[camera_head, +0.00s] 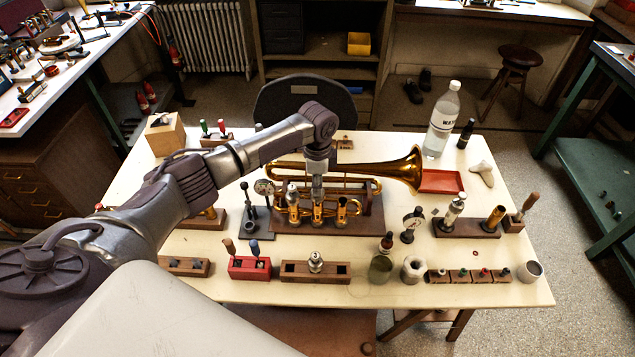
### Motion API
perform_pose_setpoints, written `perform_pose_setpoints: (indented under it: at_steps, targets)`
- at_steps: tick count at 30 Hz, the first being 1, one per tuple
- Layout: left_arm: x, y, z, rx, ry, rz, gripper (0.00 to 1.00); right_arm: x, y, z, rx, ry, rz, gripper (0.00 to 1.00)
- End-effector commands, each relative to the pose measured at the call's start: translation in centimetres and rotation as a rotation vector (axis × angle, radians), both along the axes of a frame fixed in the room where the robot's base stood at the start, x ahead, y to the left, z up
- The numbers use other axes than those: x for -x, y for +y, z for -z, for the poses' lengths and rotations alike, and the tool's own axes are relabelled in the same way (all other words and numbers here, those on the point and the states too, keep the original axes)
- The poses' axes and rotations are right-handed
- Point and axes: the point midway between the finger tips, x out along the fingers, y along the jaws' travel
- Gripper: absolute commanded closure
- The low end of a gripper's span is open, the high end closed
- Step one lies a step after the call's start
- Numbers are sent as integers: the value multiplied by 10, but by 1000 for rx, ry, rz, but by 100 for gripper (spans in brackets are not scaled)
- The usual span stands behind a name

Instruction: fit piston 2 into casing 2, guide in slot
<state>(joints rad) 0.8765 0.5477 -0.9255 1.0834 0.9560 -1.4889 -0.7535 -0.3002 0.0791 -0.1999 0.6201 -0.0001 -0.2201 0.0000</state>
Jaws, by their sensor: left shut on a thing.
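The brass trumpet (400,171) lies on a wooden stand (368,222) in the middle of the table, bell to the right. Its valve casings stand in a row at the front. My left gripper (317,170) reaches in from the left, above the middle casing, casing 2 (317,212). It is shut on a slim silver piece, seemingly piston 2 (317,186), held upright in line with that casing. The piece's lower end meets the casing's top in the picture; how deep it sits, and the guide and slot, are too small to tell. My right gripper is out of view.
A wooden rack (294,274) with one silver piece stands in front of the trumpet, beside a red block (240,267). A small black stand (250,222) is close left of the casings. A water bottle (443,120) and red tray (441,181) are at the back right.

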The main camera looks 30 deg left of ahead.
Motion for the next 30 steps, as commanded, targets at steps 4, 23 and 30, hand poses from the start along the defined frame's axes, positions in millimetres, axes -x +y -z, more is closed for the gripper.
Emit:
perform_pose_setpoints:
  at_steps: [4,23,30]
  targets:
    - [0,0,5,0,0,0,100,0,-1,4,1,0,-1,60]
    - [0,0,15,0,0,0,47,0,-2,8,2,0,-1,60]
    - [0,0,14,0,0,0,47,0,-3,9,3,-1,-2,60]
